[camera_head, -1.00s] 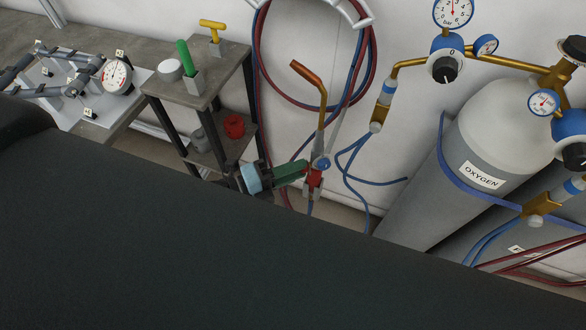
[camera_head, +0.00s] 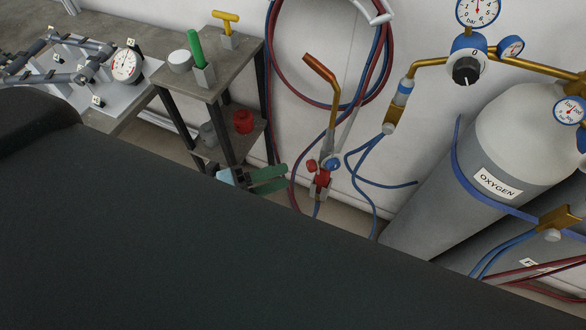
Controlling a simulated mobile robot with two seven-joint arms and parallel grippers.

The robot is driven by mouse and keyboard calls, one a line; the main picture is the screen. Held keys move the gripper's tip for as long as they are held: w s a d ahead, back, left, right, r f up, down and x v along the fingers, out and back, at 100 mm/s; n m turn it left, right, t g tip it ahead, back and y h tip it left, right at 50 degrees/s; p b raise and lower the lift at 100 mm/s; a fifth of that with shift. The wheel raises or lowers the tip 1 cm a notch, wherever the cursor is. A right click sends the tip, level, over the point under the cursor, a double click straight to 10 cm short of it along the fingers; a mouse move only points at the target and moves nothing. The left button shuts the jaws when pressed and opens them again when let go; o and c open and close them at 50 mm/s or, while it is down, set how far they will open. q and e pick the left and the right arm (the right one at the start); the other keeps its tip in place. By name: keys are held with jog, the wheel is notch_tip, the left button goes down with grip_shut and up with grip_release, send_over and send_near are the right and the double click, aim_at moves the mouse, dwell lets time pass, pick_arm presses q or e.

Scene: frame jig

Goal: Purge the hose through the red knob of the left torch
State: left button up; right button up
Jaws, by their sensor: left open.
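The torch (camera_head: 322,90) stands upright at the middle of the head view, with a copper tip bent to the upper left. Its red knob (camera_head: 311,165) sits on the left of the valve body, and its blue knob (camera_head: 334,165) on the right. My left gripper (camera_head: 284,178), with green fingers, is open and empty. It is left of and slightly below the red knob, with a visible gap between. A dark shape in the foreground hides the arm behind it. My right gripper is not in view.
A gas bottle labelled OXYGEN (camera_head: 497,185) with gauges stands at right. Red and blue hoses (camera_head: 300,95) hang coiled on the wall and run below the torch. A small shelf stand (camera_head: 228,80) holds a green-handled tool, a yellow T-handle and a red pot (camera_head: 243,122).

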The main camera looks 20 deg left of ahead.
pick_arm(q)
jog(key=shift+v, duration=1.05)
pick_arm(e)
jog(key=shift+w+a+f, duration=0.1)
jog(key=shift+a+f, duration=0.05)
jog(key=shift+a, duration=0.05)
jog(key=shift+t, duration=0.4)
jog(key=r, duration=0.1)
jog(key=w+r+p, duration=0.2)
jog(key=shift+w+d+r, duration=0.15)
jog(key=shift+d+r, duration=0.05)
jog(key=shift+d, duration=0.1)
pick_arm(q)
jog(key=s+a+f+n+g+y, duration=0.1)
jog(key=s+f+n+g+y, duration=0.1)
jog(key=s+f+n+y, duration=0.3)
jog(key=s+a+f+n+g+y, duration=0.1)
jog(key=s+f+n+y, duration=0.5)
jog(key=s+f+n, duration=0.5)
notch_tip(320, 180, down, 3)
jog(key=n, duration=0.9)
jog(key=shift+r+g, duration=0.15)
jog(key=shift+g, duration=0.25)
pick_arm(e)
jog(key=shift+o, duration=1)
